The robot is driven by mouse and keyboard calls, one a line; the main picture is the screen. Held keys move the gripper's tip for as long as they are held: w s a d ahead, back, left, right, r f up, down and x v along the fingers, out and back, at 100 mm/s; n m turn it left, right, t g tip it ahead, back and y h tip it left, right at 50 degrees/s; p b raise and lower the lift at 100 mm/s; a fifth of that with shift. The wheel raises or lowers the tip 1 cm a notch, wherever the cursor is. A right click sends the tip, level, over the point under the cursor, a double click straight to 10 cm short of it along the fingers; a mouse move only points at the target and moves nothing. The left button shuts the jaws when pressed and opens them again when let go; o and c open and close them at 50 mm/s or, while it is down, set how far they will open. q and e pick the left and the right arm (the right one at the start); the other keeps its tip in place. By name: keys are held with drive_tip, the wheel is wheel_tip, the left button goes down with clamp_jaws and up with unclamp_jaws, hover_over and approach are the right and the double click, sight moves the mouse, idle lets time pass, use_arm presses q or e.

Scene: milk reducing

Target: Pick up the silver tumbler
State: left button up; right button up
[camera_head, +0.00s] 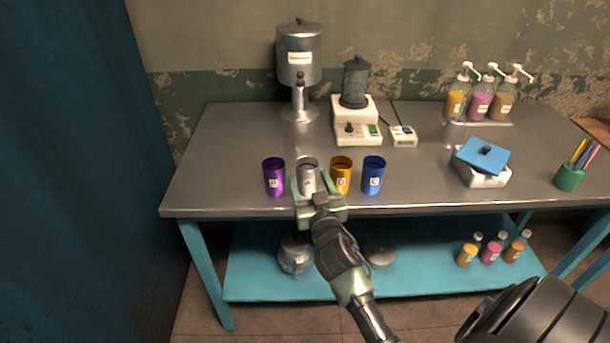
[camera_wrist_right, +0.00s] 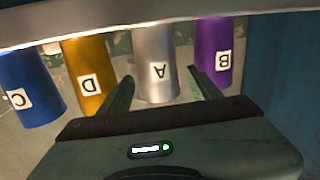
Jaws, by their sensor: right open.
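The silver tumbler (camera_head: 307,174) stands upright near the front edge of the metal table, between the purple tumbler (camera_head: 273,177) and the orange tumbler (camera_head: 341,174). My right gripper (camera_head: 309,184) is at the table's front edge, at the silver tumbler. Its fingers are open, one to each side of the tumbler. In the right wrist view the silver tumbler (camera_wrist_right: 156,65), marked A, shows upside down beyond the gap between the fingertips. I cannot tell how far the fingers reach along its sides. My left gripper is not in view.
The blue tumbler (camera_head: 373,175) stands right of the orange one. Behind are a metal dispenser (camera_head: 300,60), a blender (camera_head: 356,110) and a small white scale (camera_head: 403,136). Pump bottles (camera_head: 480,100), a blue-lidded box (camera_head: 483,160) and a green pencil cup (camera_head: 569,178) are at right.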

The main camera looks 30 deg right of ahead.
sight(305, 165)
drive_tip(key=shift+x, duration=0.85)
drive_tip(key=p+x, duration=0.1)
drive_tip(key=x, duration=0.4)
drive_tip(key=shift+d, duration=0.2)
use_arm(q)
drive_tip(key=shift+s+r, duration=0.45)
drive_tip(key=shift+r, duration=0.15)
use_arm(e)
drive_tip(key=shift+c, duration=0.3)
drive_tip(key=c, duration=1.1)
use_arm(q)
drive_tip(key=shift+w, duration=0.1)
use_arm(e)
drive_tip(key=shift+r, duration=0.1)
